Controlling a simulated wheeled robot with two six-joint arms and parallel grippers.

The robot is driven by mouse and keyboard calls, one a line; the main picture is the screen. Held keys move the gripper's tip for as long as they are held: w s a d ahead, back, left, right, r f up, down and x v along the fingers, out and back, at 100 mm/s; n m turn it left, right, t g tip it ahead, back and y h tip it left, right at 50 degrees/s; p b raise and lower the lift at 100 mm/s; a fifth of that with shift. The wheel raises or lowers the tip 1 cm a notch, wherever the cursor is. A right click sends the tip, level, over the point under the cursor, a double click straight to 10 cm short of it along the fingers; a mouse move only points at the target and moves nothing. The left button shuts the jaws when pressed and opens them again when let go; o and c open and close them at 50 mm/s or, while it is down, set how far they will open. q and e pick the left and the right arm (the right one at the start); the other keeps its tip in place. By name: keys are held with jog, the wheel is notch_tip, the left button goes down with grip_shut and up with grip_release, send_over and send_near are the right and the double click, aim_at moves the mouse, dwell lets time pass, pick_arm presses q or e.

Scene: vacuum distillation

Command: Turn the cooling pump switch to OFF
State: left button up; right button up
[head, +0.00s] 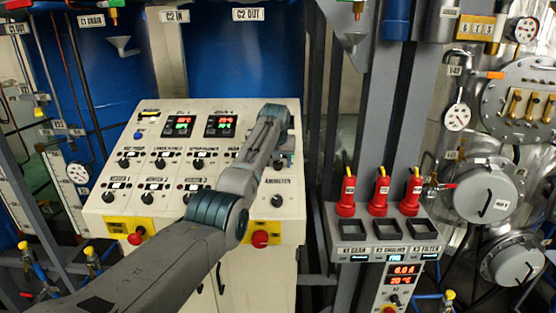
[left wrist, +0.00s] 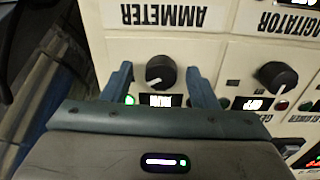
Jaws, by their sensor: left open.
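The control panel (head: 120,225) has rows of black knobs with labels and small displays. My left gripper (head: 284,148) is at its upper right part. In the left wrist view, upside down, my left gripper (left wrist: 158,80) is open, with one blue finger on each side of a black knob (left wrist: 161,71). The fingers look apart from the knob. A small lit display (left wrist: 160,100) and a green light (left wrist: 130,100) sit by that knob. Its own label is hidden behind my gripper, so I cannot read whether it is the cooling pump. My right gripper is out of view.
A neighbouring knob (left wrist: 276,75) with an OFF display is beside it, and the AMMETER label (left wrist: 161,17) is in the adjoining row. Red emergency buttons (head: 260,239) stick out below. A rack with red-handled tools (head: 381,192) stands to the right, near pipework and vessels.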

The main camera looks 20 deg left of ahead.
pick_arm(q)
jog(key=shift+c, duration=1.3)
jog(key=shift+a, duration=0.15)
jog(key=c, duration=0.7)
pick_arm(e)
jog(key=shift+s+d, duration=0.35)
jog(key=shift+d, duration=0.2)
